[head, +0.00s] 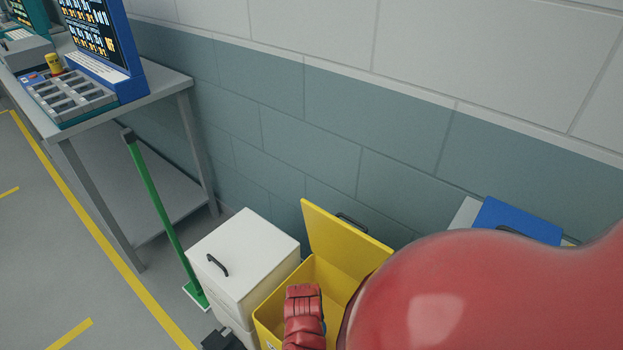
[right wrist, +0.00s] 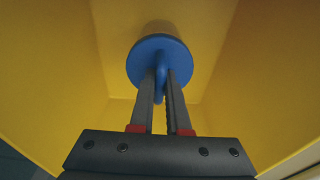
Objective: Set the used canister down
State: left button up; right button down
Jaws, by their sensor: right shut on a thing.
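The blue canister (right wrist: 146,58) shows in the right wrist view as a round blue disc with an upright grip on it. My right gripper (right wrist: 161,75) is shut on that grip, with a finger on either side. Yellow walls surround it, so it is inside the open yellow bin (right wrist: 50,70). I cannot tell whether the canister touches the bin's floor. In the head view the yellow bin (head: 347,276) stands with its lid raised, and my red arm covers much of it. The right gripper and canister are hidden there.
A white lidded bin (head: 245,250) stands left of the yellow bin. A blue-lidded bin (head: 520,218) is to the right, partly behind my arm. A green pole (head: 160,205) leans by the grey table (head: 165,85), which holds a compartment tray (head: 72,98) and a yellow can (head: 55,63).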

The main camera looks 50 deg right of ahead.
jog(key=c, duration=0.9)
grip_release()
